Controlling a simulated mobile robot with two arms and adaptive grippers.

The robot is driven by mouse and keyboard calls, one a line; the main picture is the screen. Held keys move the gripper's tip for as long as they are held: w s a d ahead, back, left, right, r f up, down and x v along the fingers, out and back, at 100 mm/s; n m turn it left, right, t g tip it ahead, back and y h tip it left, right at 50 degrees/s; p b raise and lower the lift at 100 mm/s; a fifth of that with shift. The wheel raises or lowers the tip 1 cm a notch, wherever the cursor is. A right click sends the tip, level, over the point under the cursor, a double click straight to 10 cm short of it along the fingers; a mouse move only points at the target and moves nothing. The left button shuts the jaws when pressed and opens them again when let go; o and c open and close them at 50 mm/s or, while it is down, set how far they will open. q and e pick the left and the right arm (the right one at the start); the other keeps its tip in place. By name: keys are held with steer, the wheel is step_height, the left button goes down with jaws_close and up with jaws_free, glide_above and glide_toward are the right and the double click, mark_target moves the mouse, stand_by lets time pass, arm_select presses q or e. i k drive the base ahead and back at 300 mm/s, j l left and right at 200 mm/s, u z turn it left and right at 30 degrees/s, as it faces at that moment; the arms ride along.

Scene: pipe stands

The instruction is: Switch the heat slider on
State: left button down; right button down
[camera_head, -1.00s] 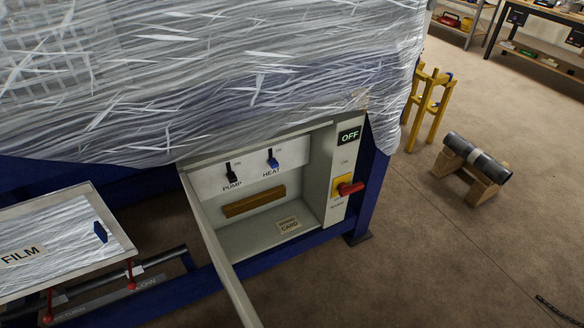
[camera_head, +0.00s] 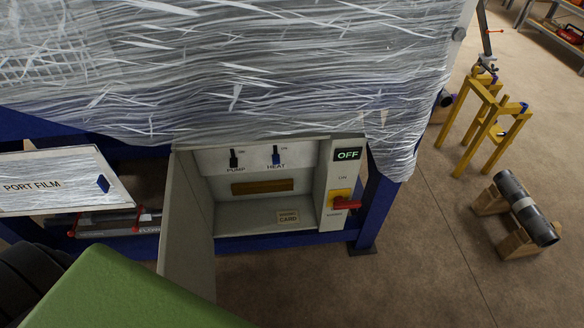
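The heat slider (camera_head: 276,158) is a small blue knob on the back panel of an open control box (camera_head: 208,190), just above the HEAT label. An ON mark is printed near the top of its slot, and the knob sits low in that slot. A black pump slider (camera_head: 234,162) is to its left. A display (camera_head: 348,155) on the box's right face reads OFF. Below it is a red rotary handle (camera_head: 346,203) on a yellow plate. Neither of my grippers can be made out in the head view.
The box's door (camera_head: 187,240) hangs open at its left side. Film-wrapped material (camera_head: 250,70) overhangs the box. A PORT FILM panel (camera_head: 60,182) sticks out at left. A yellow stand (camera_head: 485,120) and a pipe on wooden blocks (camera_head: 525,208) stand right.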

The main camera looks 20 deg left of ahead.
mark_target(276, 158)
steer(key=i+l, duration=0.2)
steer(key=i, duration=0.2)
steer(key=i+j, duration=0.45)
steer(key=j, duration=0.15)
